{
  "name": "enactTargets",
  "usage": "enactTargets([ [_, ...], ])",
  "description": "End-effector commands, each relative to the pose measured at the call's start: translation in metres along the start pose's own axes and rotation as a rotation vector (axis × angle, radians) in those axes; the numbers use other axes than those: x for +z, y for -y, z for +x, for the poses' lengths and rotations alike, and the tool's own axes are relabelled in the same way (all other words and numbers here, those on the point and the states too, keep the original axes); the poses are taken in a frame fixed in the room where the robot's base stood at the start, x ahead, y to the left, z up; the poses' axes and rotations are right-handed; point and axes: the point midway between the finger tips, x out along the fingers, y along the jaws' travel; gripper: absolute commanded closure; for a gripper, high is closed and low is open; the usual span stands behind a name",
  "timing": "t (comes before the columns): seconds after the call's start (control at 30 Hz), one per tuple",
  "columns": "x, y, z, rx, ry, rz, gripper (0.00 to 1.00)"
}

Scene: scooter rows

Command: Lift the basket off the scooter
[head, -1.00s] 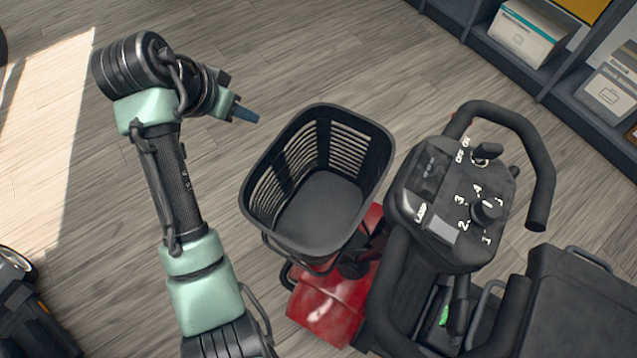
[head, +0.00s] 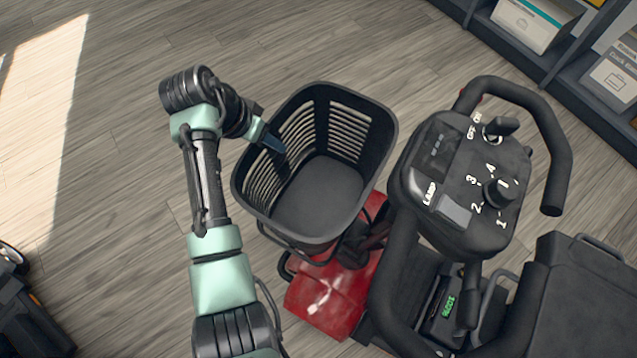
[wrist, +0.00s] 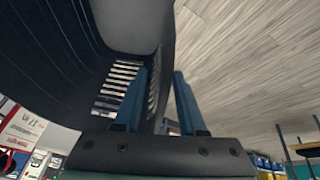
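The black basket (head: 318,190) sits upright on the front of the red scooter (head: 335,295). It is empty, with slotted walls and a thick rim. My gripper (head: 272,143) is at the basket's left wall, with a blue finger showing over the rim. In the wrist view, the two blue fingers of my gripper (wrist: 158,100) stand apart, and the basket wall (wrist: 120,70) runs up between them. A gap shows beside the right finger, so the gripper is open around the wall. The basket's mount is mostly hidden below it.
The scooter's tiller with its control panel (head: 465,180) and looped handlebar stands close to the basket's right. A shelf with boxes (head: 530,22) is at the upper right. Another dark vehicle (head: 25,310) is at the lower left. Floor left of the basket is clear.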

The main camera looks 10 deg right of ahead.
Motion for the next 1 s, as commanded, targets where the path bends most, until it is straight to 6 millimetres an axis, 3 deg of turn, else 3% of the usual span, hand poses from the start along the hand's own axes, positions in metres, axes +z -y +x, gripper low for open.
enactTargets([
  [0.13, 0.0, 0.0, 0.019, 0.001, 0.001, 0.001, 0.6],
  [0.4, -0.001, 0.0, 0.022, -0.001, -0.001, 0.0, 0.6],
  [0.47, 0.0, 0.0, 0.022, -0.001, -0.001, 0.0, 0.67],
  [0.63, 0.0, 0.0, 0.021, -0.001, -0.001, 0.0, 0.98],
  [1.0, 0.0, 0.0, 0.021, -0.001, -0.001, 0.0, 1.0],
])
